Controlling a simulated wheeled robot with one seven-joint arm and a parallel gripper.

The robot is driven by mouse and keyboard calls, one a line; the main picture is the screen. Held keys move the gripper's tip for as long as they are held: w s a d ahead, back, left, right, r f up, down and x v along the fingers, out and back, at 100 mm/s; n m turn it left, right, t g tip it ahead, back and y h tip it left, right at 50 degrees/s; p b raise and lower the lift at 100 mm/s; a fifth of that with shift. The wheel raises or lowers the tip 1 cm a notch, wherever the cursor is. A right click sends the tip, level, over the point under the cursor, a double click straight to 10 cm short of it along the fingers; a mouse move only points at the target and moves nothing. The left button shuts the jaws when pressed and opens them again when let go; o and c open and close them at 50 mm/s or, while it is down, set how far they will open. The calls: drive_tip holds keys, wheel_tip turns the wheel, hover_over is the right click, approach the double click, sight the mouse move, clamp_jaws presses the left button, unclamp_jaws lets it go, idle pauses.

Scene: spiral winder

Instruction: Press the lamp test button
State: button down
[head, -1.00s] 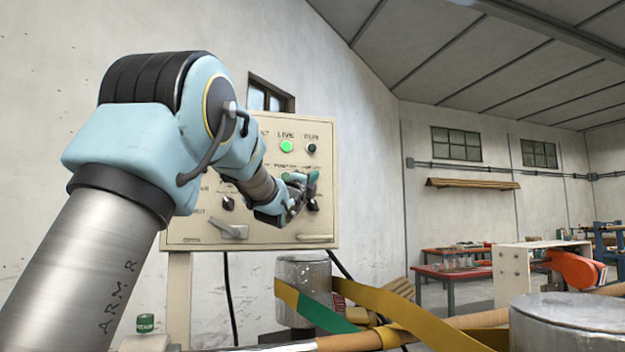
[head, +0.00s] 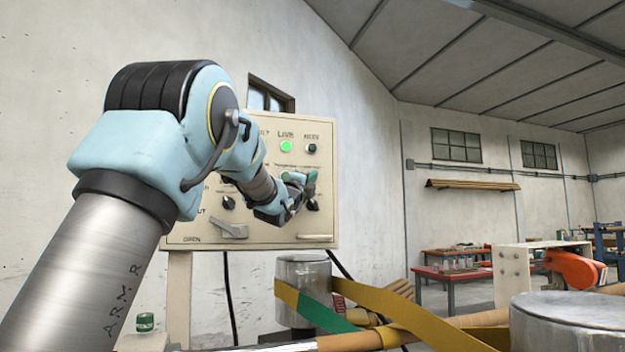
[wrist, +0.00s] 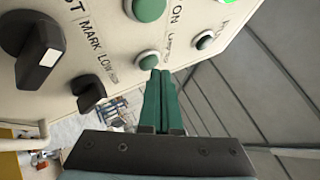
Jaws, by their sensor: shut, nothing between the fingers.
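The control panel (head: 180,236) stands ahead on a post. In the wrist view, a small round green button (wrist: 148,60) has a label reading "LAMPS" beside it. My gripper (wrist: 160,74) has its green fingers shut together and empty, with the tips right at this button's lower edge in the picture. I cannot tell whether they touch it. In the head view my gripper (head: 311,180) is in front of the panel's right part, and my arm hides much of the panel's middle, including this button.
A larger green button (wrist: 149,8), another small button (wrist: 205,40) and two black knobs (wrist: 40,50) (wrist: 88,95) are close by on the panel. A green lamp (head: 286,146) is lit under "LIVE". A roller (head: 303,275) with a yellow-green strap stands below right.

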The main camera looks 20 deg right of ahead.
drive_tip(key=shift+w, duration=0.4)
idle(0.3)
drive_tip(key=shift+s, duration=0.1)
drive_tip(key=shift+s+b, duration=0.7)
drive_tip(key=shift+b, duration=0.45)
drive_tip(key=s+b, duration=0.5)
drive_tip(key=shift+a, duration=0.35)
idle(0.5)
